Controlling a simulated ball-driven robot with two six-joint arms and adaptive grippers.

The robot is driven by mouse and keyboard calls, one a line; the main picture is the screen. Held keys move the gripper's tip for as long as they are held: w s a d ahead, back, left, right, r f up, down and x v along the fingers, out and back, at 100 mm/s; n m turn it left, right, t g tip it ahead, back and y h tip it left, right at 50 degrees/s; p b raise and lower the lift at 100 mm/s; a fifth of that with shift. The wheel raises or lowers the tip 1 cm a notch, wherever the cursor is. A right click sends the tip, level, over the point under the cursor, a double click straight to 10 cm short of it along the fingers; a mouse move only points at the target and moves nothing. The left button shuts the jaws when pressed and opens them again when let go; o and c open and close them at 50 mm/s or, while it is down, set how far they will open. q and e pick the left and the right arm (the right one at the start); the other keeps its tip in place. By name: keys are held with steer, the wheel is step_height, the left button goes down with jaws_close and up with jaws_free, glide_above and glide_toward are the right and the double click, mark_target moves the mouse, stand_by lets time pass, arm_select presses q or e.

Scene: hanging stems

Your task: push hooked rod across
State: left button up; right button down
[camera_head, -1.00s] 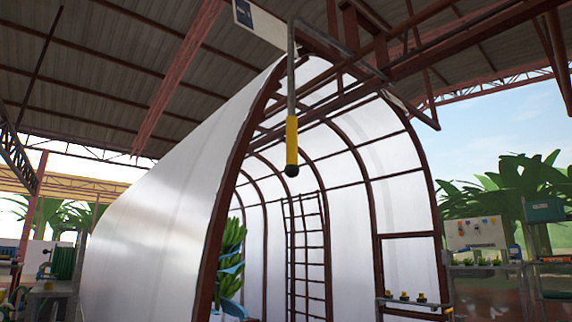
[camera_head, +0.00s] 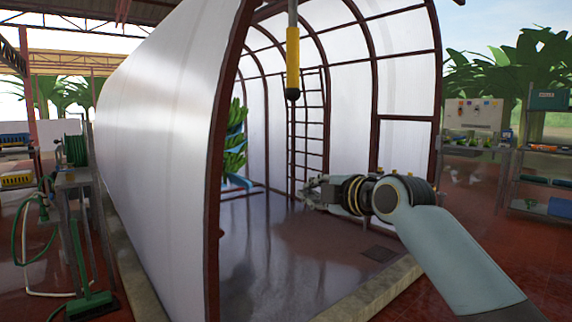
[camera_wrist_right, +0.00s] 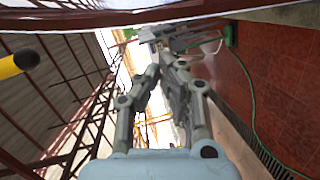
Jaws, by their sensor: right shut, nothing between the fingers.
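The hooked rod (camera_head: 292,62) hangs upright, with a yellow grip and a black ball at its lower end. Its top is cut off by the upper edge of the head view, so the hook is not seen. Its yellow and black end also shows at the left edge of the right wrist view (camera_wrist_right: 16,64). My right gripper (camera_head: 306,190) is shut and empty, below the rod's lower end in the head picture and apart from it. Its closed fingers show in the right wrist view (camera_wrist_right: 166,62). My left gripper is not in view.
An arched white tunnel (camera_head: 165,130) with brown ribs fills the middle, with a ladder-like frame (camera_head: 308,130) and green bananas (camera_head: 235,140) inside. A green hose and broom (camera_head: 90,300) stand at the left. Shelves (camera_head: 545,150) stand at the right.

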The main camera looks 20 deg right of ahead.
mark_target(287, 90)
arm_select(q)
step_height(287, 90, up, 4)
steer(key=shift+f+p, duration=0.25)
steer(key=shift+p, duration=0.9)
arm_select(e)
steer(key=s+a+r+n+t+y, duration=0.1)
steer(key=r+n, duration=0.1)
steer(key=r, duration=0.7)
steer(key=s+a+r+n+t+y, duration=0.1)
steer(key=a+r+n, duration=0.1)
steer(key=r, duration=0.8)
steer(key=shift+s+n+y, duration=0.3)
steer(key=shift+s+n, duration=0.1)
steer(key=shift+n, duration=0.2)
steer(key=w+p, duration=0.1)
steer(key=w, duration=0.2)
steer(key=w+p, duration=0.2)
steer(key=w, duration=0.2)
steer(key=w+r+p, duration=0.1)
steer(key=w, duration=0.3)
steer(key=shift+w+d+r, duration=0.1)
steer(key=shift+w+d, duration=0.15)
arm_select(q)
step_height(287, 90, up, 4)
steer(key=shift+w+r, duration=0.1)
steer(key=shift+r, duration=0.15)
arm_select(e)
steer(key=shift+w+a, duration=0.1)
